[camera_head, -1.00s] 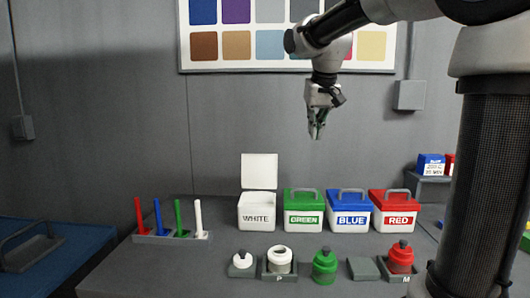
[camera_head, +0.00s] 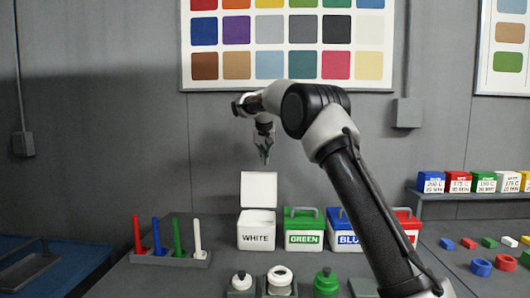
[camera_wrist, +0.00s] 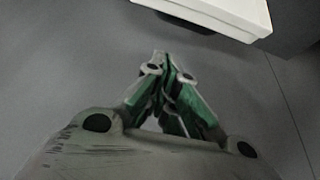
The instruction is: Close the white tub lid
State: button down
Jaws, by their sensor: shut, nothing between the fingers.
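The white tub (camera_head: 256,238), marked WHITE, stands open on the grey bench. Its white lid (camera_head: 259,190) stands upright at the tub's back edge. My gripper (camera_head: 265,160) is shut and empty, pointing down, above the lid's top edge in the picture and apart from it. In the wrist view my gripper's green-padded fingers (camera_wrist: 166,62) meet at the tips over grey surface. A white edge (camera_wrist: 235,12) at the top of that view looks like part of the lid or tub; I cannot tell which.
Coloured sticks stand in a rack (camera_head: 172,258) at left. Jars (camera_head: 280,279) line the front. A colour chart (camera_head: 288,45) hangs behind.

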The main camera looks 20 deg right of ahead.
jog(key=shift+s+a+f, duration=0.15)
jog(key=shift+s+f, duration=0.35)
jog(key=shift+f, duration=0.3)
jog(key=shift+s+a+f, duration=0.15)
jog(key=shift+s+f, duration=0.3)
jog(key=shift+f, duration=0.3)
